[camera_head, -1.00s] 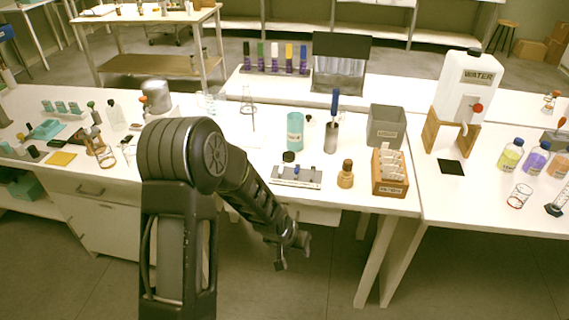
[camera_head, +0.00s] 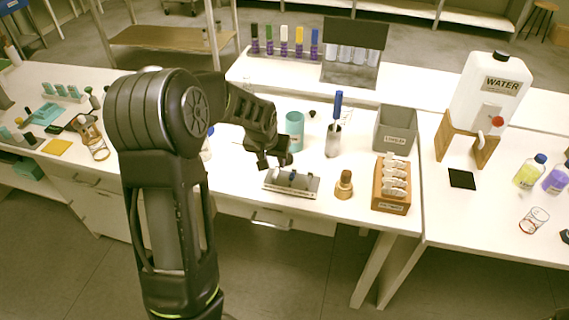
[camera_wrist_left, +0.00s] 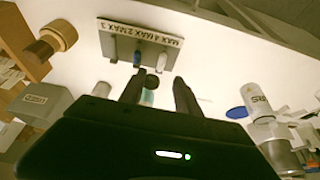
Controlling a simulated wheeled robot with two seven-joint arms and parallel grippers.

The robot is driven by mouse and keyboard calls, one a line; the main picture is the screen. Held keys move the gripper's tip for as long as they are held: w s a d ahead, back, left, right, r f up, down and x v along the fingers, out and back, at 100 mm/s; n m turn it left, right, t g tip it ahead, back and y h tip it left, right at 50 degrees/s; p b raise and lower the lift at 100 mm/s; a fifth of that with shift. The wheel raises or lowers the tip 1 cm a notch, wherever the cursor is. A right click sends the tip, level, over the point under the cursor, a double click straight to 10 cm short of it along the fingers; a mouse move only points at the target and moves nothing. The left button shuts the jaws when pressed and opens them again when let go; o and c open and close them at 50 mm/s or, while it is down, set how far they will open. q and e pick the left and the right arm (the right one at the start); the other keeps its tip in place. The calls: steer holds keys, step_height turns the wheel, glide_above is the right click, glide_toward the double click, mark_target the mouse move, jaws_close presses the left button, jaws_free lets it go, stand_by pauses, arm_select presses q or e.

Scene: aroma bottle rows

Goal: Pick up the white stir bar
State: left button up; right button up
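A small grey rack (camera_head: 304,187) sits near the table's front edge. It also shows in the wrist view (camera_wrist_left: 112,42), with printed MAX labels along one edge. A small white piece, which looks like the white stir bar (camera_wrist_left: 161,62), stands at the rack beside a blue piece (camera_wrist_left: 137,58). The blue piece also shows in the head view (camera_head: 292,174). My left gripper (camera_head: 274,163) is over the rack's left rear part. In the wrist view its fingers (camera_wrist_left: 158,82) are apart and empty, short of the white piece. My right gripper is out of view.
A brown bottle (camera_head: 344,184) and a wooden rack (camera_head: 391,204) stand right of the grey rack. A teal cylinder (camera_head: 294,128), a metal holder with a blue-handled tool (camera_head: 337,106) and a grey bin (camera_head: 396,128) stand behind. Bare tabletop lies left of the rack.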

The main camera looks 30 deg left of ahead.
mark_target(275, 172)
arm_select(q)
steer(key=shift+x, duration=1.2)
steer(key=shift+s+f, duration=0.1)
steer(key=shift+a+f+p, duration=0.1)
steer(key=shift+f+p, duration=0.2)
steer(key=shift+p, duration=0.1)
steer(key=p+x, duration=0.1)
steer(key=x, duration=0.2)
steer(key=shift+a+f, duration=0.1)
steer(key=shift+f, duration=0.2)
steer(key=shift+w+f, duration=0.35)
steer(key=shift+f, duration=0.05)
steer(key=shift+c, duration=0.5)
